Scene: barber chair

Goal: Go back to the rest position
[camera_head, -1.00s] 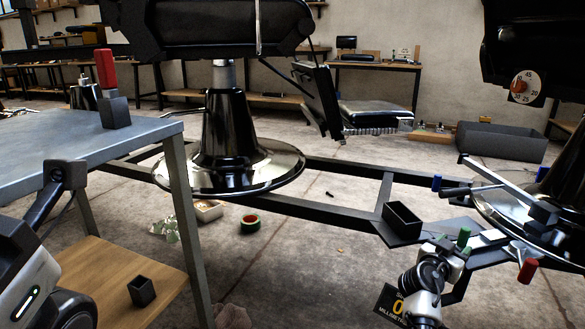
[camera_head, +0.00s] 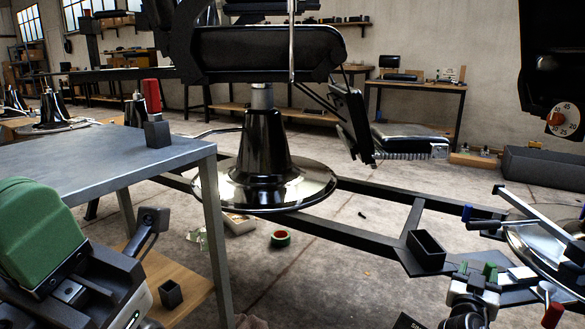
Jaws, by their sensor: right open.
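My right gripper (camera_head: 477,269) is low at the right, with small green fingertips set apart. It is open, and I see nothing held in it. It shows in front of the dark frame, and I cannot tell whether it touches anything. My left gripper (camera_head: 45,240) is large and close at the lower left, in front of the grey table. One green finger shows, and the rest is cut off or hidden, so I cannot tell its opening.
The grey metal table (camera_head: 100,165) fills the left and carries a black block (camera_head: 157,132). The barber chair (camera_head: 265,150) stands beyond it on a round base. A black open box (camera_head: 426,250) sits on the dark frame (camera_head: 350,236).

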